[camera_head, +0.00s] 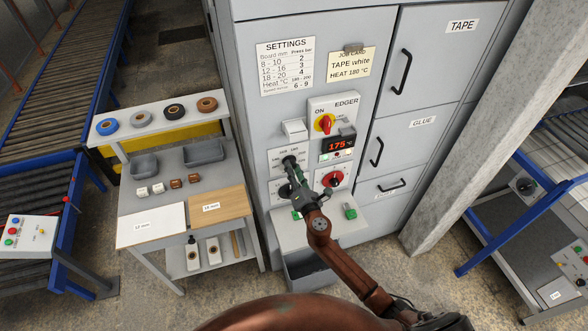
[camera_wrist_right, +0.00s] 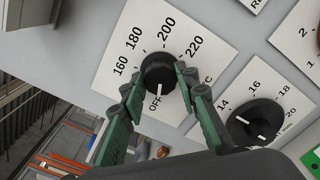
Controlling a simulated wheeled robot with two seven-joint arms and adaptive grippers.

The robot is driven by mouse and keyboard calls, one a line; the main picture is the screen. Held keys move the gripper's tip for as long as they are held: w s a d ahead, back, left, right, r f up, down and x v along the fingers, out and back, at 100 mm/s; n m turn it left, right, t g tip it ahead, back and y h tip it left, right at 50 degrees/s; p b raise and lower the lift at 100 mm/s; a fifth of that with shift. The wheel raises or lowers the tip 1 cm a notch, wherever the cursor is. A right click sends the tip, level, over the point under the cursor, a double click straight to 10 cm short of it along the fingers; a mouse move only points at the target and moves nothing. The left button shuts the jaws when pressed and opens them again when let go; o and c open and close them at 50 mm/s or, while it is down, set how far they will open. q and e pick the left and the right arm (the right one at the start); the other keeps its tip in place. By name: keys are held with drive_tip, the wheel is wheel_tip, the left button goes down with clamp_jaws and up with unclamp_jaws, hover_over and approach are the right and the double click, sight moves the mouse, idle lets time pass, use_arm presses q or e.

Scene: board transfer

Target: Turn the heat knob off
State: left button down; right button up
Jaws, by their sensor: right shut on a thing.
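The black heat knob (camera_wrist_right: 158,72) sits on a white dial plate marked OFF, 160, 180, 200 and 220. Its white pointer line points down at about the OFF mark. My right gripper (camera_wrist_right: 157,80) has its green fingers on either side of the knob and is shut on it. In the head view, the right gripper (camera_head: 291,168) reaches up to the panel and partly covers the heat knob (camera_head: 289,160). My left gripper is not in view.
A second black knob (camera_wrist_right: 255,122) with a millimetre scale sits close by at the lower right. A red display (camera_head: 338,143) reads 175. A red and yellow switch (camera_head: 325,123) is above it. A shelf (camera_head: 160,110) with tape rolls stands left.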

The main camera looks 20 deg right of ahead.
drive_tip(key=shift+f, duration=0.1)
idle(0.3)
drive_tip(key=o, duration=1.2)
drive_tip(key=shift+c, duration=0.2)
drive_tip(key=shift+s, duration=0.1)
drive_tip(key=s, duration=1.1)
drive_tip(key=shift+s+d, duration=0.2)
drive_tip(key=shift+s, duration=0.2)
